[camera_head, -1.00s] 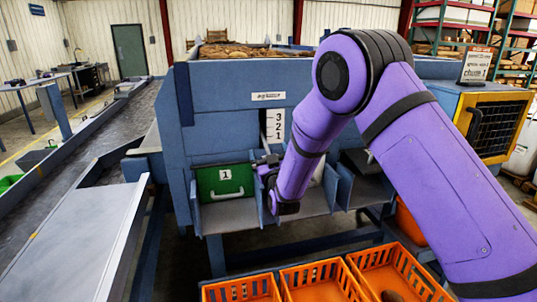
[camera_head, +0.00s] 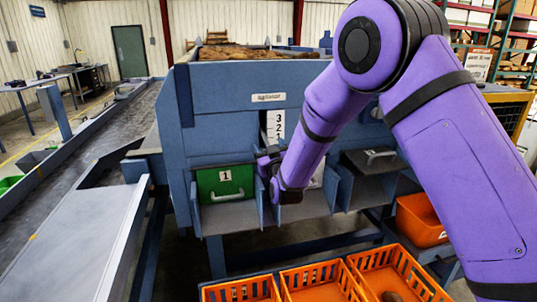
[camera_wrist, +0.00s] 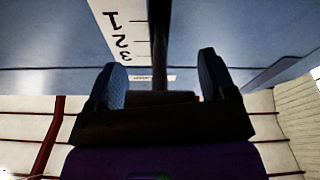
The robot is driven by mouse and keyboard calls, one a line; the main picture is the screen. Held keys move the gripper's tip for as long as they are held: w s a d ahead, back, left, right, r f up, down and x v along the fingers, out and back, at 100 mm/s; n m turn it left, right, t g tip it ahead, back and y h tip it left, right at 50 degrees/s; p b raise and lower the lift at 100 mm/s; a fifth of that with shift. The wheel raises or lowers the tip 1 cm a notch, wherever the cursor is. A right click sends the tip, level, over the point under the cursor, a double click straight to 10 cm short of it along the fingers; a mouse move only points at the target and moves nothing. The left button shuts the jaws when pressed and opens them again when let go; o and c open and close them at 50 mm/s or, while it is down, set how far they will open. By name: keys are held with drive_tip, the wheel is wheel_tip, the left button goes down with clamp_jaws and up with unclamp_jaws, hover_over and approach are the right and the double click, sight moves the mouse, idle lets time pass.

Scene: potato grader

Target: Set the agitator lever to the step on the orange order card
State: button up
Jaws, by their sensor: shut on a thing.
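The white step scale (camera_head: 275,124) with 3, 2 and 1 from top down is on the blue machine front, under a small label plate. It shows upside down in the wrist view (camera_wrist: 122,28). My gripper (camera_head: 266,163) is below the scale, beside the green gate marked 1 (camera_head: 225,184). The head view hides the lever behind my gripper and arm. A card (camera_head: 478,66) stands at the right; its writing is unreadable.
Several orange crates (camera_head: 318,268) stand in front below the machine. An orange bin (camera_head: 420,221) is at the right. A grey conveyor (camera_head: 110,145) runs along the left.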

wheel_tip(320, 180, up, 7)
drive_tip(key=g+h, duration=0.1)
drive_tip(key=g, duration=0.2)
drive_tip(key=shift+f, duration=0.2)
drive_tip(key=shift+w+r, duration=0.2)
drive_tip(key=shift+r, duration=0.6)
drive_tip(key=shift+w+r, duration=0.2)
drive_tip(key=shift+r, duration=0.6)
drive_tip(key=o, duration=1.2)
drive_tip(key=shift+o, duration=0.2)
drive_tip(key=shift+s+f, duration=0.1)
drive_tip(key=v, duration=1)
drive_tip(key=shift+s+r, duration=0.2)
drive_tip(key=shift+s, duration=0.05)
